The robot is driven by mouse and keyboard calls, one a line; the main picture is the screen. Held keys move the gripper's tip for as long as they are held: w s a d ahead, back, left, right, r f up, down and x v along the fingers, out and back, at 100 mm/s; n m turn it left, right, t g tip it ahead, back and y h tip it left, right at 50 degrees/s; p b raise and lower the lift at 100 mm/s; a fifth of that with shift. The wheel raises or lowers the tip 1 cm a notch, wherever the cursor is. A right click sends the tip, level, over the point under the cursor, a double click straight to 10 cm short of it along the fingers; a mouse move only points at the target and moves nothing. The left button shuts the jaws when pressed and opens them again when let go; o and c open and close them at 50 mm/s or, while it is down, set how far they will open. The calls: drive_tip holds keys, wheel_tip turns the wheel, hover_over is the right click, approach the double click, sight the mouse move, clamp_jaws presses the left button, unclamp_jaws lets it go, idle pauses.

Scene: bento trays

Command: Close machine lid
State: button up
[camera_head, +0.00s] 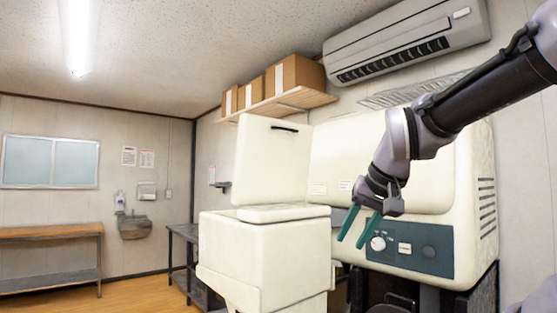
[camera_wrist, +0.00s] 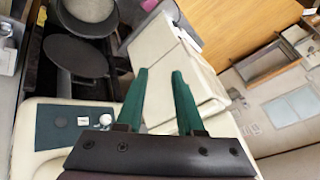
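The cream machine (camera_head: 262,262) stands left of centre in the head view. Its lid (camera_head: 262,165) is open and stands almost upright at the back, with a dark handle slot (camera_head: 284,128) near its top edge. My gripper (camera_head: 351,243) is to the right of the lid and apart from it, in front of the larger cream unit. Its two teal fingers are spread with nothing between them. In the wrist view, my gripper (camera_wrist: 160,71) points toward cream surfaces (camera_wrist: 203,82); I cannot tell there which part is the lid.
The larger cream unit (camera_head: 330,160) has a dark control panel (camera_head: 429,249) with a knob close to my fingers. A shelf with boxes (camera_head: 290,104) and an air conditioner (camera_head: 405,45) are above. In the wrist view, round dark pans (camera_wrist: 75,57) lie at upper left. Open floor is at left.

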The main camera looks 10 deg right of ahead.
drive_tip(key=shift+w+a+r, duration=0.2)
drive_tip(key=shift+w+r, duration=0.3)
drive_tip(key=shift+r, duration=0.1)
drive_tip(key=shift+w+a+r, duration=0.2)
drive_tip(key=shift+w+r, duration=0.3)
drive_tip(key=shift+r, duration=0.1)
clamp_jaws()
drive_tip(key=m+t+y, duration=0.6)
drive_tip(key=m+t, duration=0.1)
drive_tip(key=m, duration=0.1)
approach(247, 114)
drive_tip(key=x, duration=0.5)
drive_tip(key=shift+w+a+f, duration=0.1)
drive_tip(key=shift+w+f, duration=0.1)
drive_tip(key=shift+w, duration=0.05)
drive_tip(key=shift+w+a+r, duration=0.1)
drive_tip(key=shift+w+a, duration=0.1)
drive_tip(key=shift+w, duration=0.2)
